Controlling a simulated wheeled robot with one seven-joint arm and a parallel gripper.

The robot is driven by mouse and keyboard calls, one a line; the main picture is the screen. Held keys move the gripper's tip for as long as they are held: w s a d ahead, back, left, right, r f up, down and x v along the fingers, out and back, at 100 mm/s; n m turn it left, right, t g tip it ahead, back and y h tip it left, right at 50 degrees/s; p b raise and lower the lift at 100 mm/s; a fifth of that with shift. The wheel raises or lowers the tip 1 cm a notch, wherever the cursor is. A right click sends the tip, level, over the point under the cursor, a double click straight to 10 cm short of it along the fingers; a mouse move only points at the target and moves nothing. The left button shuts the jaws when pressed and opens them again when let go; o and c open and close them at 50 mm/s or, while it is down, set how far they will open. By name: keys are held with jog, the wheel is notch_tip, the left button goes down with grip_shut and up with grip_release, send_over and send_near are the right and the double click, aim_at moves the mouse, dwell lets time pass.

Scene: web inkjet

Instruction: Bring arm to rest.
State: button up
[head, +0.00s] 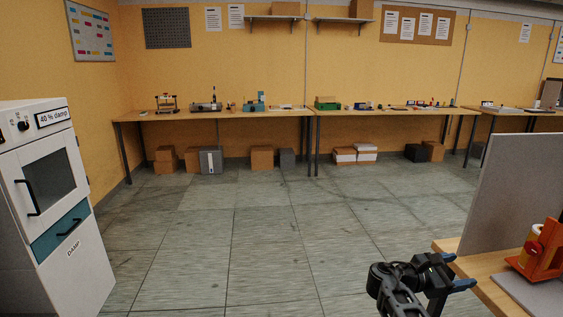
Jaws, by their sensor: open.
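My gripper (461,272) shows at the lower right in the head view, at the end of my dark arm. Its two blue-tipped fingers point right and stand apart with nothing visible between them. The fingers appear beside the left edge of a wooden table (449,245); I cannot tell how far they are from it. The arm is bent, and its lower part is cut off by the bottom of the picture.
A grey panel (515,190) and an orange device (542,250) stand on the near table at right. A white cabinet (85,270) marked "DAMP" stands at left. Long workbenches (230,114) with small equipment line the back wall, boxes (262,158) beneath. The tiled floor between is clear.

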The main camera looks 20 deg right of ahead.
jog(key=s+a+f+t+y, duration=0.2)
jog(key=s+a+f+t, duration=0.1)
jog(key=a+f, duration=0.4)
jog(key=s+a+f+t+y, duration=0.3)
jog(key=s+a+f, duration=0.15)
jog(key=f, duration=0.55)
jog(key=s+a+f+m+t+y, duration=0.1)
jog(key=s+a+f+t+y, duration=0.15)
jog(key=s+a, duration=0.4)
jog(key=s+a+f+m+t+y, duration=0.1)
jog(key=s+a+f+t+y, duration=0.2)
jog(key=a, duration=0.6)
jog(key=s+a+r+m+t+y, duration=0.3)
jog(key=s+a+r+m+y, duration=0.15)
jog(key=s+a+r, duration=0.7)
jog(key=s+r+m+t+y, duration=0.1)
jog(key=s+r+m+t, duration=0.1)
jog(key=r, duration=0.7)
jog(key=s+r+m+t+y, duration=0.1)
jog(key=s+r+m, duration=0.4)
jog(key=r, duration=0.5)
jog(key=shift+s+t, duration=0.35)
jog(key=shift+s, duration=0.9)
jog(key=shift+a, duration=0.1)
